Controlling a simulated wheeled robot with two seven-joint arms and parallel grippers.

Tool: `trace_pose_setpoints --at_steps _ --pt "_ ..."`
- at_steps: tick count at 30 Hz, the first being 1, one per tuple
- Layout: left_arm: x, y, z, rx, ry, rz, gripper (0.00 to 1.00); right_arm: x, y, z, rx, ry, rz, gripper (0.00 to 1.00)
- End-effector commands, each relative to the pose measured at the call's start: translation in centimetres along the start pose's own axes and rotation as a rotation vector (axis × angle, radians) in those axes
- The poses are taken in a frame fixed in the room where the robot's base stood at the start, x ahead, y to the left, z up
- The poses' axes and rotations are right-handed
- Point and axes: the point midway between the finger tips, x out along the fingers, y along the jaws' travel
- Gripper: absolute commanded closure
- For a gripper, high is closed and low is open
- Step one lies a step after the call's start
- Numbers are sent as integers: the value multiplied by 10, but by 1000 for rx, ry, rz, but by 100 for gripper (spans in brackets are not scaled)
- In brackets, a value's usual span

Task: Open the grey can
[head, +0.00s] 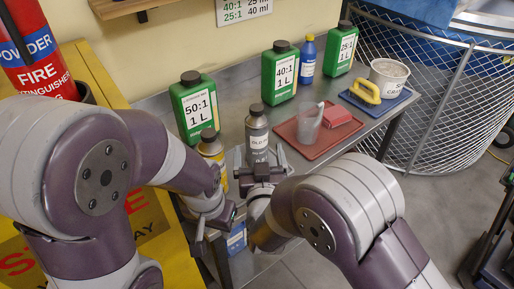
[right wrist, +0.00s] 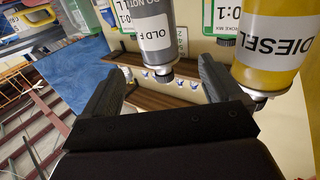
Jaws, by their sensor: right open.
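The grey can (head: 257,139) stands upright on the metal bench, with a dark cap and a white label. It shows upside down in the right wrist view (right wrist: 152,28), with its black cap toward the jaws. My right gripper (head: 263,163) is open and empty, just on the near side of the can. In the right wrist view its two fingers (right wrist: 160,80) spread to either side of the can's cap end, with gaps at both sides. My left gripper (head: 219,205) is low beside the yellow can, largely hidden by its own arm; its jaws are unclear.
The yellow diesel can (head: 211,150) stands close left of the grey can. Green bottles (head: 193,108) and a blue bottle (head: 307,57) line the back. A red tray (head: 300,150) with a clear cup and red block lies right; a blue tray (head: 372,106) lies beyond.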

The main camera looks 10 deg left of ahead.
Motion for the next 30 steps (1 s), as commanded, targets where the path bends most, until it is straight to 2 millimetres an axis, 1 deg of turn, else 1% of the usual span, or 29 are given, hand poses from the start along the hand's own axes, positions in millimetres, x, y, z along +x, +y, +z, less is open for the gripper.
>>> trace_pose_setpoints --at_steps 1,3,8,12,15,18,23,24,26,27,29,30 --pt "-6 0 -1 0 0 0 60 12 1 -3 0 0 4 8" --pt "-7 0 -1 0 0 0 60 26 1 -2 -1 -1 2 8" --pt "-10 0 -2 0 0 0 60 45 1 -1 -1 -3 0 8" --pt "-18 0 -2 0 0 0 60 71 1 4 -1 -3 1 8" --pt "-20 0 -3 0 0 0 60 87 1 6 0 -2 0 8" --pt "-20 0 -3 0 0 0 60 94 1 7 0 -3 -1 8" --pt "-20 0 -2 0 0 0 60 94 0 7 0 -4 -1 8" --pt "-20 0 -3 0 0 0 60 94 0 7 0 -4 -1 14" --pt "-20 0 -2 0 0 0 60 94 0 7 0 -3 -1 34" --pt "-20 0 -2 0 0 0 60 94 0 7 0 -3 -1 47" --pt "-20 0 -2 0 0 0 60 94 0 7 0 -3 -1 66" --pt "-20 0 -2 0 0 0 60 94 0 7 0 -3 -1 68"
